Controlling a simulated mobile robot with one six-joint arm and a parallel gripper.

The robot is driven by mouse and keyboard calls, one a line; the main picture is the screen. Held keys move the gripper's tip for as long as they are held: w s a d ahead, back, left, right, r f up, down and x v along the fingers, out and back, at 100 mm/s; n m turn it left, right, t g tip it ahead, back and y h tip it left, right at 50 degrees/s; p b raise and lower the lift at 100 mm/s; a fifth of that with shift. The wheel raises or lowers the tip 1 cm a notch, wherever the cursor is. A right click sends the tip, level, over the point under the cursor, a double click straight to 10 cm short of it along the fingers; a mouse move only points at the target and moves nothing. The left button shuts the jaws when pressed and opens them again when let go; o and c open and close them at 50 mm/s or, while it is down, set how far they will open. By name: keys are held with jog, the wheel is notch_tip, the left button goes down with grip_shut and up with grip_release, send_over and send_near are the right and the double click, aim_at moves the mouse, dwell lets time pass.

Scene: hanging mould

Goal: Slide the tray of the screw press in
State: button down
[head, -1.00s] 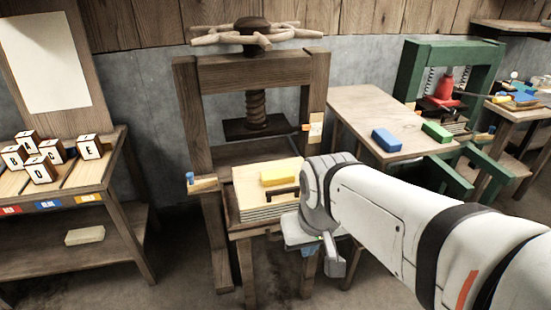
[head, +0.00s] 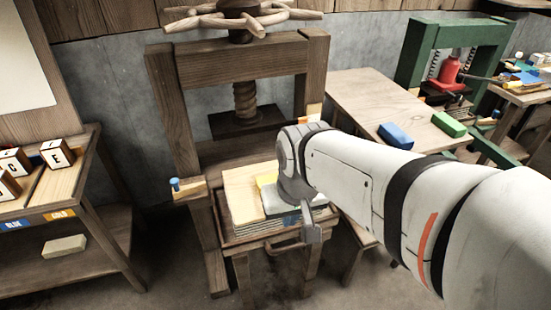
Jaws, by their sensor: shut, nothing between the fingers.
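A stack of pale sheets or boards (head: 240,192) lies in the tray. My gripper (head: 292,213) is shut and empty, over the stack's front right part. Its fingertips are hardly visible, and I cannot tell whether it touches anything.
A small wooden ledge (head: 189,189) with a blue peg juts from the left upright. A shelf table (head: 60,200) with lettered blocks stands at left. A table (head: 375,105) with blue and green blocks and a green press (head: 420,50) stand at right.

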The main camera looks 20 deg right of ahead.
jog(key=w+d+f+m+b, duration=0.3)
jog(key=d+f+m, duration=0.5)
jog(key=m, duration=1)
jog(key=w+d+f+m+b, duration=0.1)
jog(key=w+d+f+m, duration=0.45)
jog(key=f+m, duration=0.85)
jog(key=w+f+m+b, duration=0.3)
jog(key=w+f+b, duration=0.1)
jog(key=w+f, duration=0.2)
jog(key=shift+d+f+b, duration=0.2)
jog(key=shift+b, duration=0.2)
jog(key=shift+w, duration=0.1)
